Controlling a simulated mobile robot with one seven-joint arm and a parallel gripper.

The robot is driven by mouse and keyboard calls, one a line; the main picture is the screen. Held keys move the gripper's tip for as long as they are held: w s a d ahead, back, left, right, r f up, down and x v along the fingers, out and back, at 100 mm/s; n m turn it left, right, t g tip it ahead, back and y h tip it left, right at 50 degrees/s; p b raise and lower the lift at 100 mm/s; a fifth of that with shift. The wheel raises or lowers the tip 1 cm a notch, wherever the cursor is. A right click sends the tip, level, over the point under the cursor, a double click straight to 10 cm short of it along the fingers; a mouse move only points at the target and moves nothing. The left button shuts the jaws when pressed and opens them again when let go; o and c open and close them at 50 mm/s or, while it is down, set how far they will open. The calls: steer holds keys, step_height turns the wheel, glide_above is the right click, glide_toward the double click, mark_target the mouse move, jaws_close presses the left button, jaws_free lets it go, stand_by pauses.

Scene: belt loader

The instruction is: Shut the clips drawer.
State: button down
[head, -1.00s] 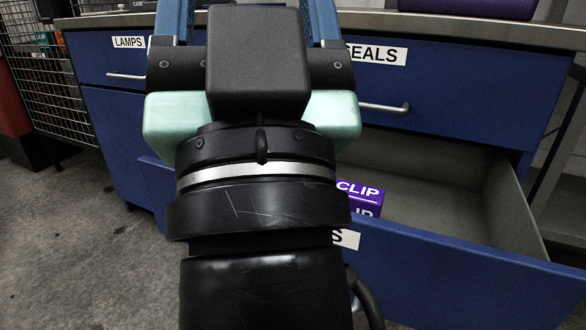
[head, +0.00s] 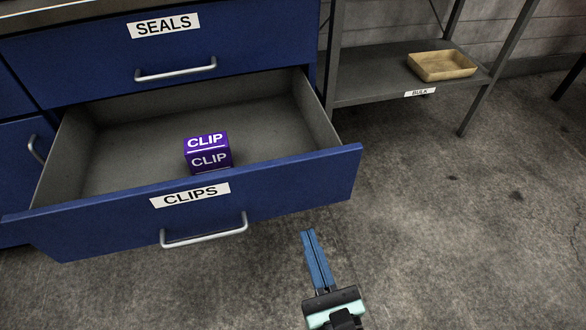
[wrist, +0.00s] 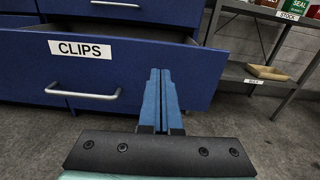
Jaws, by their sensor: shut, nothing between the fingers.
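The clips drawer (head: 300,179) is a blue drawer pulled well open, with a white CLIPS label and a silver bar handle (head: 204,231). Inside it sits a purple CLIP box (head: 208,152). My gripper (head: 309,234) has its blue fingers together and empty. In the head view it is in front of the drawer, right of the handle and apart from it. In the wrist view the fingers (wrist: 160,72) point at the right part of the drawer front (wrist: 195,80), and the handle (wrist: 85,95) is to their left. Any gap to the front is hard to judge.
The closed SEALS drawer (head: 225,40) is above. A grey rack (head: 385,85) stands to the right, with a tan tray (head: 442,65) on its BULK shelf. The concrete floor (head: 470,230) at right is clear.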

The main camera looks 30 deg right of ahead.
mark_target(286, 168)
steer(key=p+x, duration=0.1)
steer(key=x, duration=1.2)
steer(key=shift+w+d+f+p, duration=0.15)
steer(key=shift+w+d+p, duration=0.1)
steer(key=shift+w+p, duration=0.1)
